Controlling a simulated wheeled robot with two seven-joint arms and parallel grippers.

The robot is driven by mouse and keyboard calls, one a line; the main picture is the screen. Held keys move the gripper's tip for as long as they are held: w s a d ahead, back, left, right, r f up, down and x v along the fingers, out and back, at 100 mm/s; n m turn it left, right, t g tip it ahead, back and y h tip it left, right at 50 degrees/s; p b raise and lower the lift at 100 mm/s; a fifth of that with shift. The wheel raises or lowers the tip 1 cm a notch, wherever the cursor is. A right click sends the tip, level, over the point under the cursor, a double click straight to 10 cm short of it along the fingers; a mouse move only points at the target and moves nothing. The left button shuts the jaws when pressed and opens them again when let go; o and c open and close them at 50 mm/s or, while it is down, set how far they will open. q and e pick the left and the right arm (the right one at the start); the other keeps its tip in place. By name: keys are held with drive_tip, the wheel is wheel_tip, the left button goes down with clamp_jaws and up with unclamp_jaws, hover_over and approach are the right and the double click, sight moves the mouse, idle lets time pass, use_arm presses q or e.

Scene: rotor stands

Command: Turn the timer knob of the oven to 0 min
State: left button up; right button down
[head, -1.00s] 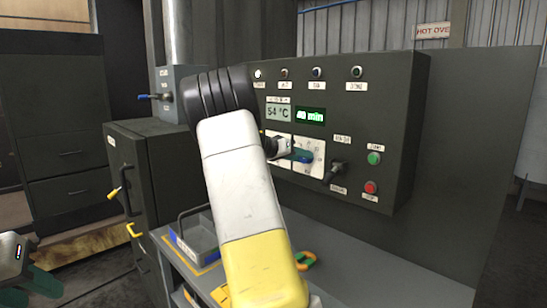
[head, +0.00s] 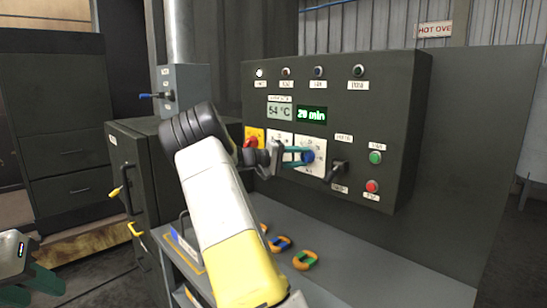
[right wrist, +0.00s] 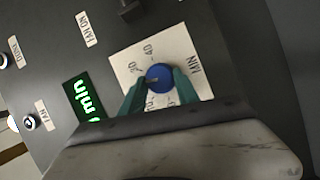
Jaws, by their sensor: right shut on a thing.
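The blue timer knob (head: 308,157) sits on a white dial plate on the oven's control panel (head: 390,110). The green timer display (head: 311,115) appears to read 20 min. My right gripper (head: 300,156) reaches in from the left of the knob, its teal fingers shut on it. In the right wrist view the knob (right wrist: 159,78) is between both fingertips, its pointer line near the printed 20 and 30 side; part of the scale is hidden. My left gripper (head: 30,288) is at the lower left edge, its green fingers apart and empty, partly cut off.
A red knob on a yellow plate (head: 253,138) is left of my right gripper. A black lever (head: 338,171) and green (head: 375,158) and red (head: 372,187) buttons are to the right. Coloured ring-shaped items (head: 305,260) lie on the shelf below.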

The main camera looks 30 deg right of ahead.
drive_tip(key=n, duration=0.1)
drive_tip(key=n+h, duration=0.1)
drive_tip(key=n, duration=0.2)
drive_tip(key=shift+f+h, duration=0.3)
drive_tip(key=n+h, duration=0.1)
drive_tip(key=n, duration=0.2)
drive_tip(key=n+t+h, duration=0.1)
drive_tip(key=n, duration=0.2)
drive_tip(key=shift+f, duration=0.2)
drive_tip(key=n+t, duration=0.1)
drive_tip(key=n, duration=0.1)
drive_tip(key=n+t, duration=0.1)
drive_tip(key=n, duration=0.1)
drive_tip(key=n+h, duration=0.1)
drive_tip(key=n, duration=0.1)
drive_tip(key=shift+s+f+t, duration=0.15)
drive_tip(key=shift+s+t, duration=0.1)
drive_tip(key=shift+t, duration=0.15)
drive_tip(key=n+t, duration=0.2)
drive_tip(key=n, duration=0.2)
drive_tip(key=n+t, duration=0.2)
drive_tip(key=n, duration=0.2)
drive_tip(key=shift+s+d+f, duration=0.1)
drive_tip(key=shift+s, duration=0.1)
drive_tip(key=shift+n+t, duration=0.3)
drive_tip(key=shift+n, duration=0.1)
drive_tip(key=c, duration=0.9)
unclamp_jaws()
